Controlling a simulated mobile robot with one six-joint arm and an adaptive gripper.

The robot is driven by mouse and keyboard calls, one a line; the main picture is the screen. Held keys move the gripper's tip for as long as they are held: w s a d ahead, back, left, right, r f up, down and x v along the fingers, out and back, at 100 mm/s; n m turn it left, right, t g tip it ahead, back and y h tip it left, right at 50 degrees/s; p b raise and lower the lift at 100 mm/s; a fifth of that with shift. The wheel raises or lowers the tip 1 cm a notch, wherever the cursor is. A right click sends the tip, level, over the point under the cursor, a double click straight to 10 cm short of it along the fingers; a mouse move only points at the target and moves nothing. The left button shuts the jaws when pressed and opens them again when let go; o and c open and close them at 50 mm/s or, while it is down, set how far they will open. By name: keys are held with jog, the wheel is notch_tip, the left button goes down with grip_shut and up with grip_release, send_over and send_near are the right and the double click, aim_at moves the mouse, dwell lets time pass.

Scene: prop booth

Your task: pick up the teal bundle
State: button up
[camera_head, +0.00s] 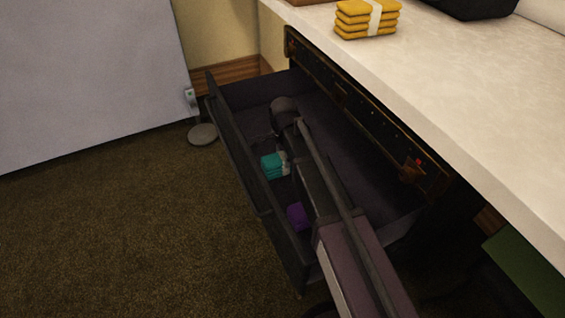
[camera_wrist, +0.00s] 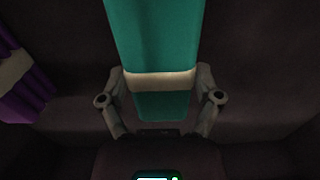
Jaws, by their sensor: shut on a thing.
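The teal bundle (camera_head: 272,166) is in the open drawer (camera_head: 235,150), partly hidden by my arm in the head view. In the wrist view the teal bundle (camera_wrist: 152,40) is a folded teal stack with a pale band around it. My gripper (camera_wrist: 162,92) has one finger on each side of the bundle, at the band, and is shut on it. In the head view the fingers are mostly hidden behind my arm. I cannot tell whether the bundle touches the drawer floor.
A purple bundle (camera_head: 297,216) with a pale band lies in the same drawer, left of the teal one in the wrist view (camera_wrist: 22,85). The drawer walls surround my gripper. The pale countertop (camera_head: 470,90) overhangs at right, with a yellow bundle (camera_head: 352,20) on it.

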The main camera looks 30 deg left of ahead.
aim_at(283, 156)
jog(key=shift+r, duration=0.15)
notch_tip(283, 156, up, 10)
jog(key=p, duration=1)
dwell(0.6)
